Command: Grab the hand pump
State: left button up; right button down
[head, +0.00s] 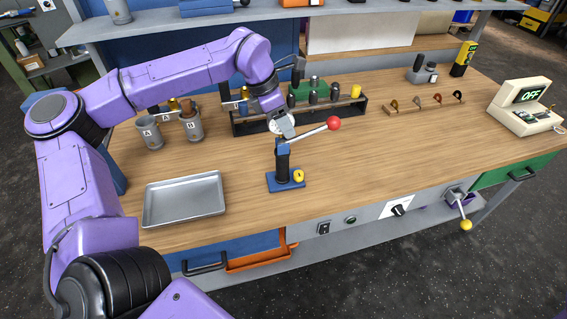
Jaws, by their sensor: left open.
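The hand pump stands upright on the wooden bench, with a blue base plate (280,182), a dark column (282,160), a blue head and a grey lever (308,133) slanting up right to a red knob (333,123). A small yellow part sits on its base. My left gripper (284,125) reaches in from the upper left and points down, open, right at the pump's top. From this angle I cannot tell whether it touches the pump. The finger gap is too small to see clearly. My right gripper is not in view.
A grey metal tray (184,199) lies left of the pump. Two grey cups (150,133) stand behind it. A dark rack of bottles (240,124) is behind the pump. A scale reading OFF (524,112) stands far right.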

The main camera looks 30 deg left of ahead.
pick_arm(q)
jog(key=shift+d, duration=0.1)
grip_shut()
dwell(1.2)
jog(key=shift+w, duration=0.1)
